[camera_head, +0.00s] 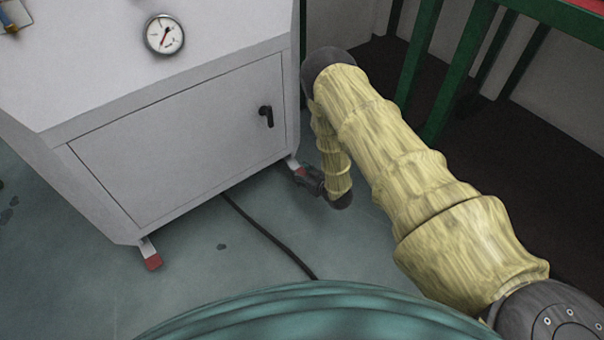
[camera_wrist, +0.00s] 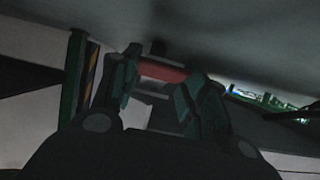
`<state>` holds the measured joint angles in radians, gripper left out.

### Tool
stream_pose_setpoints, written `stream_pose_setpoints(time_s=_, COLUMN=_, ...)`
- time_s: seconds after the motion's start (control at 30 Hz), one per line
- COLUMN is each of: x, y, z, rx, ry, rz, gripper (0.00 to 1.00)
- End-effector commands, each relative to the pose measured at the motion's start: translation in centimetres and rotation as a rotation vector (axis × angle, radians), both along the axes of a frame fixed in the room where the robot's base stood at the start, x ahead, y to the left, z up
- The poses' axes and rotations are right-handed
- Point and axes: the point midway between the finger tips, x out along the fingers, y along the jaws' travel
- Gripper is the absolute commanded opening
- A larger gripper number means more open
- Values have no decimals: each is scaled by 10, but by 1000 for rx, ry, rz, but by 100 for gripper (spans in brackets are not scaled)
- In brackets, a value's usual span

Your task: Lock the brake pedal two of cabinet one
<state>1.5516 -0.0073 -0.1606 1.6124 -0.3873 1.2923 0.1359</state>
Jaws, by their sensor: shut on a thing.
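The cabinet (camera_head: 180,135) is a light grey box with a door, a black handle and a gauge. A brake pedal with a red tip (camera_head: 153,262) sticks out under its left front corner. Another red-tipped pedal (camera_head: 299,171) is under the right front corner, partly hidden by my gripper. My gripper (camera_head: 303,178) is low beside that right corner. In the wrist view the red pedal (camera_wrist: 163,71) lies between the two dark green fingers, and my gripper (camera_wrist: 160,90) is shut on it. The pedal's lock position cannot be told.
A dark cable (camera_head: 265,235) runs over the green floor from under the cabinet. A green metal frame (camera_head: 430,75) stands at the right behind my arm. The floor (camera_head: 200,285) in front of the cabinet is mostly clear.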

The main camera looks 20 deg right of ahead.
Motion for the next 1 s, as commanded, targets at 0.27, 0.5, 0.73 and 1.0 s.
stream_pose_setpoints(time_s=0.27, x=0, y=0, z=-4, rx=10, ry=-23, rz=1, gripper=1)
stream_pose_setpoints(time_s=0.5, x=1, y=1, z=-9, rx=27, ry=-74, rz=1, gripper=1)
stream_pose_setpoints(time_s=0.73, x=1, y=1, z=-10, rx=27, ry=-73, rz=1, gripper=46)
stream_pose_setpoints(time_s=1.0, x=2, y=1, z=-10, rx=27, ry=-73, rz=1, gripper=66)
